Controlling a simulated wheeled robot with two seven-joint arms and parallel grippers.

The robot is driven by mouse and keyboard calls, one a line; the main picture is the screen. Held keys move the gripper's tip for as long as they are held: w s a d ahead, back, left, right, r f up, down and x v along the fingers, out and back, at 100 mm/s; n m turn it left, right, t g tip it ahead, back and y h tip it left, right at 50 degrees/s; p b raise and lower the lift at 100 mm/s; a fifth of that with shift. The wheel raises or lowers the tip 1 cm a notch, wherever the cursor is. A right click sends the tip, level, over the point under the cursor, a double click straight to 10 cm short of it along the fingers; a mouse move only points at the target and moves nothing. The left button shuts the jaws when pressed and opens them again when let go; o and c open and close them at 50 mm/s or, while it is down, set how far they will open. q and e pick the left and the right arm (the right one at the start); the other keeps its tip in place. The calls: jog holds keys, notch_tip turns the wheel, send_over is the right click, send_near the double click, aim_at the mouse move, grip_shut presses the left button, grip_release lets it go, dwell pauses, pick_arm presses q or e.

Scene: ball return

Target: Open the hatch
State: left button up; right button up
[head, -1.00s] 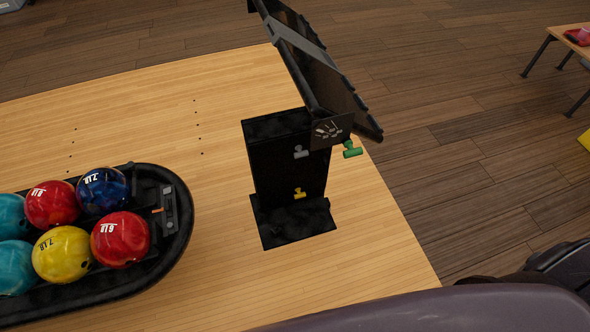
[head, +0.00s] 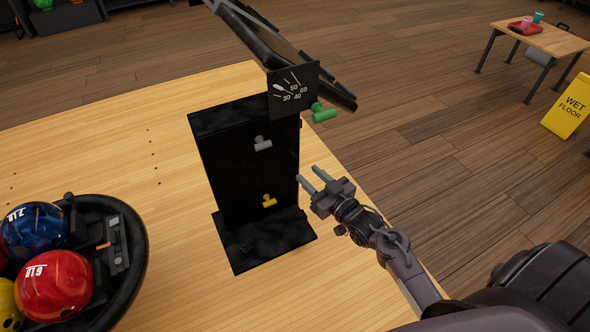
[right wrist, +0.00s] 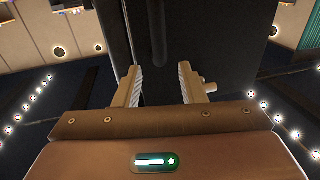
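A black upright cabinet (head: 230,165) stands on the light wooden floor; I cannot make out which part of it is the hatch. Its front bears a grey knob (head: 262,143) above a yellow knob (head: 269,200). A green handle (head: 323,113) sticks out beside the dial plate at the top. My right gripper (head: 308,173) is open and empty, just right of the cabinet in the head view, its fingers pointing towards it. In the right wrist view its fingers (right wrist: 161,85) are apart before a dark surface (right wrist: 210,35). My left gripper is out of view.
The ball rack (head: 135,235) with coloured balls lies at the left. A small table (head: 545,38) and yellow wet-floor sign (head: 568,108) stand far right.

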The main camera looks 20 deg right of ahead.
aim_at(297, 164)
jog(key=x, duration=0.7)
jog(key=shift+w, duration=0.1)
jog(key=shift+c, duration=0.4)
grip_shut()
